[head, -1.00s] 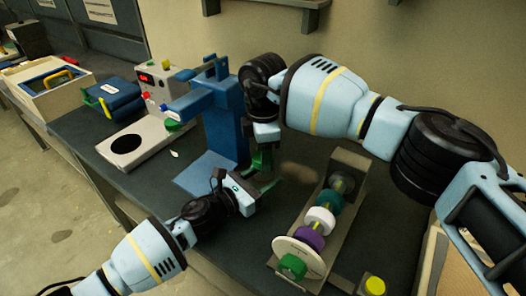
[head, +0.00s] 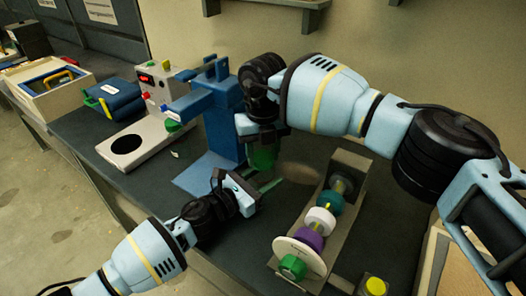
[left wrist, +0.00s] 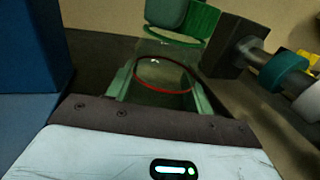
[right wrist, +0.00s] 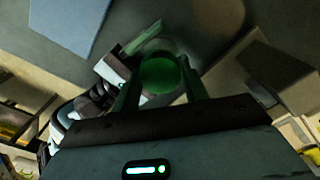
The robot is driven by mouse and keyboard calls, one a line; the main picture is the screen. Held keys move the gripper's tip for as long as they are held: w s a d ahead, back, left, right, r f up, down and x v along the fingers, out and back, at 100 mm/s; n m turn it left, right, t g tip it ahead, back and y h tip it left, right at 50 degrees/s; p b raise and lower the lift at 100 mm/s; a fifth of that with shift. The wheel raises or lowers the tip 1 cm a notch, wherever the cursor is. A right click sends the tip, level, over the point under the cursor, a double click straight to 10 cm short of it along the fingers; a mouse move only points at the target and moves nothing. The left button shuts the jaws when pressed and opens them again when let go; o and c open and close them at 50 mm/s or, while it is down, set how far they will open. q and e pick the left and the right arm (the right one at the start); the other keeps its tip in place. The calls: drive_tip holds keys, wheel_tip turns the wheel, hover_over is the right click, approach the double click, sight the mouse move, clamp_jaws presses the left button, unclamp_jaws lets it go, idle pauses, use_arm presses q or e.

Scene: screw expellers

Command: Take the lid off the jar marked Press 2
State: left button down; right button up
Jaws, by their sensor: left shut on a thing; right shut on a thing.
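A clear jar (left wrist: 160,80) with a thin red ring sits between the two green fingers of my left gripper (left wrist: 162,88), which is shut on it. In the head view that gripper (head: 264,185) comes in low from the left, and the jar is hard to make out there. My right gripper (head: 263,146) points down just above, shut on a round green lid (right wrist: 158,74). The right wrist view shows the lid between its fingers. The left wrist view shows green parts above the red ring; whether lid and jar touch I cannot tell. No label is readable.
A blue press stand (head: 226,130) is close behind the grippers. A rack with coloured discs (head: 338,215) stands to their right. A grey device with a round black opening (head: 127,144) is at left. A brownish round patch (head: 300,173) lies on the dark bench.

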drive_tip(key=n, duration=1.1)
drive_tip(key=shift+a, duration=0.1)
drive_tip(key=n, duration=1.2)
drive_tip(key=shift+n, duration=0.4)
drive_tip(key=n, duration=0.7)
drive_tip(key=shift+r, duration=0.35)
